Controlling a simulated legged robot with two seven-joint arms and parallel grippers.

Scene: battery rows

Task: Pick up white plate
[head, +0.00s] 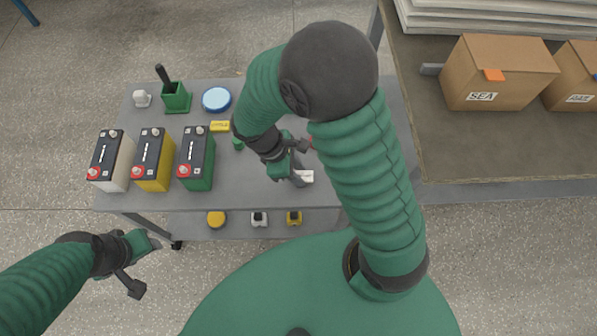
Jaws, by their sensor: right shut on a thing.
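A small white plate (304,177) shows at the tip of my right gripper (299,168), over the right part of the grey table (240,197). The gripper is shut on it and hides part of it. I cannot tell whether the plate touches the table. My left gripper (148,266) is off the table's front left corner, with its fingers apart and nothing between them.
White, yellow and green batteries (154,160) stand in a row on the table's left. Cardboard boxes (499,70) stand on a brown surface at right.

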